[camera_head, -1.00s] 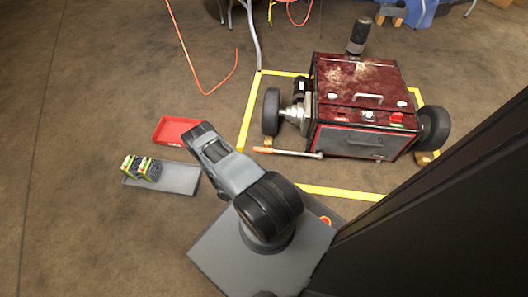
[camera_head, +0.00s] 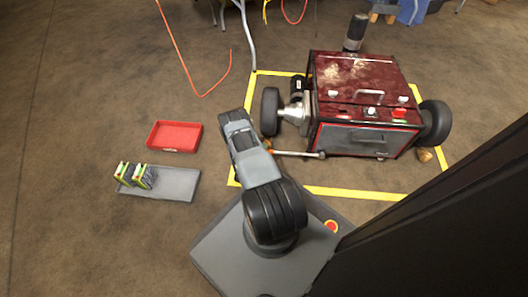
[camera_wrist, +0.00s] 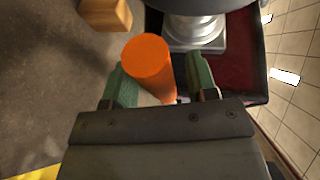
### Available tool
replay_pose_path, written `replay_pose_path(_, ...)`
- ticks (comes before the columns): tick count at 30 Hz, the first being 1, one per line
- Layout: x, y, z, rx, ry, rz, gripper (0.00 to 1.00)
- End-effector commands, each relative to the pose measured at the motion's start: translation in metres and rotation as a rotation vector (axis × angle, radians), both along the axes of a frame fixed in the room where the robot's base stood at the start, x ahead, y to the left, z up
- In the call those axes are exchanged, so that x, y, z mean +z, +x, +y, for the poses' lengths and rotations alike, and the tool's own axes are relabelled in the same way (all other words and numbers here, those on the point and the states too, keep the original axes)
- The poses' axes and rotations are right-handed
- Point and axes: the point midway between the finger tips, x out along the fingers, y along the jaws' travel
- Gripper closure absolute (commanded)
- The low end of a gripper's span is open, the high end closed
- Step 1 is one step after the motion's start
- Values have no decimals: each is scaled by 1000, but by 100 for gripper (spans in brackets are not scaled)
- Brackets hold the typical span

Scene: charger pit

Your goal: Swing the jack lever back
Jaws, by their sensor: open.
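The jack lever (camera_head: 300,154) is a grey rod with an orange grip, lying out to the left from the front of the dark red machine (camera_head: 362,90). In the wrist view its orange grip (camera_wrist: 148,62) stands between the two green fingers of my gripper (camera_wrist: 158,82). The fingers are open, with a gap visible on the right side of the grip; contact on the left side is hard to tell. In the head view my arm hides the fingertips and the end of the grip.
A yellow floor line (camera_head: 345,193) frames the machine. A wooden block (camera_wrist: 105,13) is close beyond the grip. A red tray (camera_head: 174,136) and a grey tray (camera_head: 172,185) holding green-and-black packs (camera_head: 137,176) are on the floor to the left.

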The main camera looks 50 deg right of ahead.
Motion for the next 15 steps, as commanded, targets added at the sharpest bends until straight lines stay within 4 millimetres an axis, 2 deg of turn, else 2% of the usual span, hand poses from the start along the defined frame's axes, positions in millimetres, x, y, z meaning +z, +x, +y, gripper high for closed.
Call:
replay_pose_path(6,0,0,0,0,0,0,49)
replay_pose_path(15,0,-1,-1,-2,1,0,78)
